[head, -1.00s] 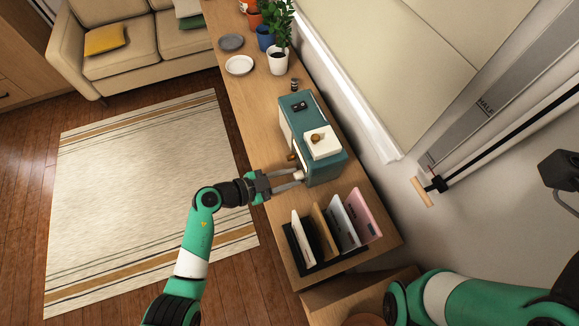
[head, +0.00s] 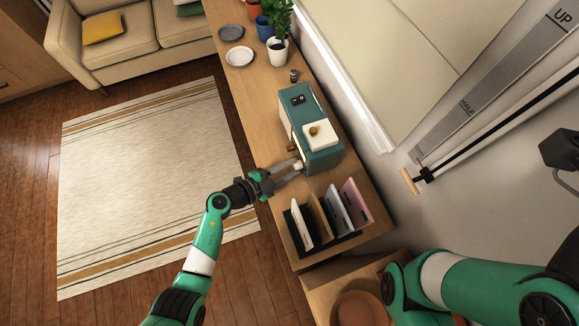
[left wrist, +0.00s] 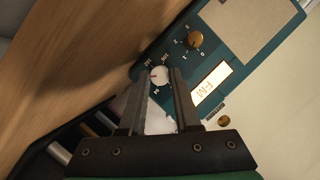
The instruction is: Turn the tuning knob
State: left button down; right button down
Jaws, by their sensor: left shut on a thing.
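In the head view the left gripper (head: 293,168) reaches the radio's front. My right arm shows at the lower right; its gripper is out of view.
A black rack (head: 322,247) with several upright folders stands close to the radio on the counter (head: 257,116). Plates (head: 239,56) and potted plants (head: 278,50) stand farther back. A small dark item (head: 294,76) stands behind the radio.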

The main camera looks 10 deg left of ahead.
pick_arm(q)
jog(key=c, duration=0.6)
grip_release()
jog(key=p+v, duration=0.5)
jog(key=v, duration=0.6)
jog(key=shift+s+a, duration=0.2)
jog(key=shift+r, duration=0.1)
